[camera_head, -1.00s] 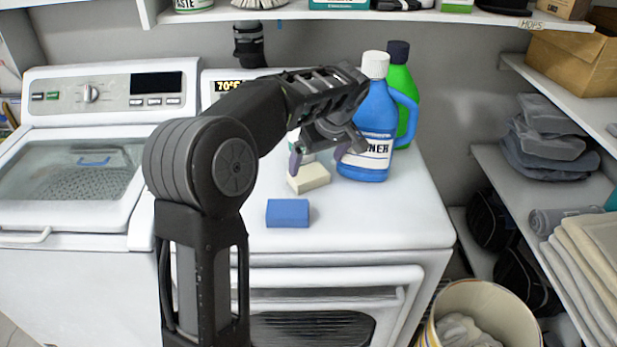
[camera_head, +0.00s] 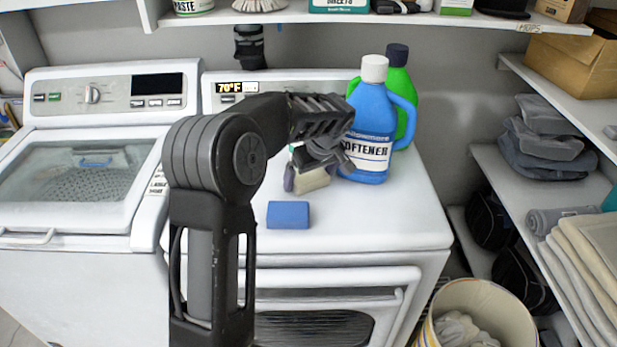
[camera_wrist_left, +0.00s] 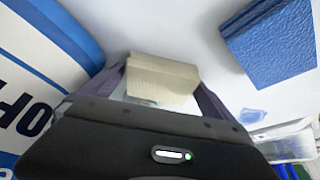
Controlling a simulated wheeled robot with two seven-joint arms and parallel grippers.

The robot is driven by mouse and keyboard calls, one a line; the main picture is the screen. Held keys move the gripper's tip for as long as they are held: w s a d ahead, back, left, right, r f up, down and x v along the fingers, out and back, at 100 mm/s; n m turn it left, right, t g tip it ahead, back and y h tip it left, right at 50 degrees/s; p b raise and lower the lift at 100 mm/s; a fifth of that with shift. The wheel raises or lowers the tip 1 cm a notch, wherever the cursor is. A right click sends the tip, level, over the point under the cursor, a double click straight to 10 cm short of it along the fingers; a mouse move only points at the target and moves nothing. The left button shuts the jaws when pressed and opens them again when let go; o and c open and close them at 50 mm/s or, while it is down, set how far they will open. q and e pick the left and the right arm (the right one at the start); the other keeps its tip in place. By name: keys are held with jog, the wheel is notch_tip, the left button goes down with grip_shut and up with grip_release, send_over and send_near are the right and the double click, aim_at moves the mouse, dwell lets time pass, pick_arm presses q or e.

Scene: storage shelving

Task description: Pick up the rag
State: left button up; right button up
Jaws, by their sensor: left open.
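A small cream folded piece (camera_head: 313,180), which looks like the rag, lies on the white top of the right-hand machine. It also shows in the left wrist view (camera_wrist_left: 162,76), between the two purple-grey fingers. My left gripper (camera_head: 318,170) is open and reaches down over it. The fingers are on either side of the cream piece, with some room beside it; I cannot tell whether they touch it. The gripper hides part of it in the head view. My right gripper is not in view.
A blue softener bottle (camera_head: 372,125) stands close to the right of my left gripper, with a green bottle (camera_head: 404,80) behind. A blue block (camera_head: 288,215) lies nearer the front edge. A shelf (camera_head: 370,15) hangs above. The machine's right front top is clear.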

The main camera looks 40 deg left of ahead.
aim_at(310, 178)
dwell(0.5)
pick_arm(q)
jog(key=c, duration=1.3)
jog(key=shift+r, duration=0.1)
jog(key=shift+s+d+r+b, duration=0.15)
jog(key=shift+r+b, duration=0.1)
jog(key=shift+b, duration=0.3)
notch_tip(310, 178, up, 6)
jog(key=shift+s+d+r+b, duration=0.15)
jog(key=shift+r+b, duration=0.05)
jog(key=shift+b, duration=0.5)
jog(key=s+d+b, duration=0.1)
jog(key=s+d, duration=0.3)
jog(key=s, duration=0.1)
jog(key=s+d+b, duration=0.2)
jog(key=s+d, duration=0.1)
jog(key=s, duration=0.2)
jog(key=s+d+b, duration=0.2)
jog(key=s+d, duration=0.2)
jog(key=s, duration=0.1)
jog(key=shift+s+d, duration=0.2)
jog(key=shift+d, duration=0.1)
